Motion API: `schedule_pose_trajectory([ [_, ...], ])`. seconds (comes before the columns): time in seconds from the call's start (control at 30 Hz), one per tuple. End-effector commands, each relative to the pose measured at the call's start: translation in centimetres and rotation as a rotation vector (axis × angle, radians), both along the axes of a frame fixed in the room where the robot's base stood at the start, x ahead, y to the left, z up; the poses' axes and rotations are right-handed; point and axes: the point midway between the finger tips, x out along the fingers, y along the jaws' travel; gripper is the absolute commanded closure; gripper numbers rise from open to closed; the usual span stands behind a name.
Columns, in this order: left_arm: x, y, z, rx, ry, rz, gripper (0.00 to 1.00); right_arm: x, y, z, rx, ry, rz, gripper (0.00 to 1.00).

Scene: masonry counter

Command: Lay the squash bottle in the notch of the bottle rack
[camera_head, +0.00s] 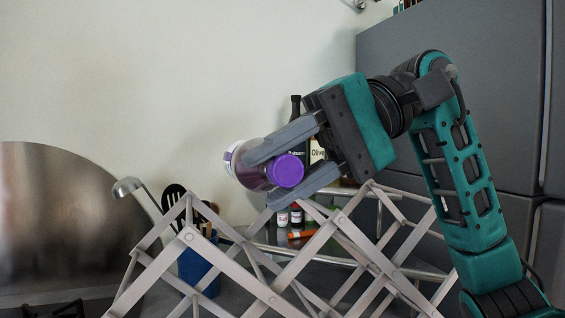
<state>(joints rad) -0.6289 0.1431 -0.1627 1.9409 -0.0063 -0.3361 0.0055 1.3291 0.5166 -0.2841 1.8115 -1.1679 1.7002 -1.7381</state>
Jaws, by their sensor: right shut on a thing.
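The squash bottle (252,178) has a purple cap and a see-through body with dark pinkish contents. My right gripper (266,181) is shut on it, one finger above and one below. The bottle lies tilted on its side, cap toward me, its far end up and to the left. The bottle rack (272,297) is a pale lattice of crossed bars with V-shaped notches along its top. The bottle shows above the rack's top; I cannot tell how far it is from the notches in depth. My left gripper is not in view.
A blue pot (197,270) with a ladle (128,187) and dark utensils stands behind the rack. A dark bottle (295,118) and small jars (297,216) stand on a shelf behind the gripper. A large round metal surface (45,225) is at the left. Grey cabinets (500,90) fill the right.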

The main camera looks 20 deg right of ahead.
Motion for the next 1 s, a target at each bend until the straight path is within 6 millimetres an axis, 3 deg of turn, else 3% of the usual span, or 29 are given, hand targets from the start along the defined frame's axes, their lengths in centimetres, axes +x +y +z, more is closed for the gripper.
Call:
schedule_pose_trajectory([
  [0.5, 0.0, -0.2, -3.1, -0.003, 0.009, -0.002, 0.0, 0.0, 0.0, -3.9, 0.005, -0.007, 0.002, 1.0],
  [1.0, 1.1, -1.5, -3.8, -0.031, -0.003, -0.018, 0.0, 0.0, 0.0, -7.4, 0.005, -0.007, 0.001, 1.0],
])
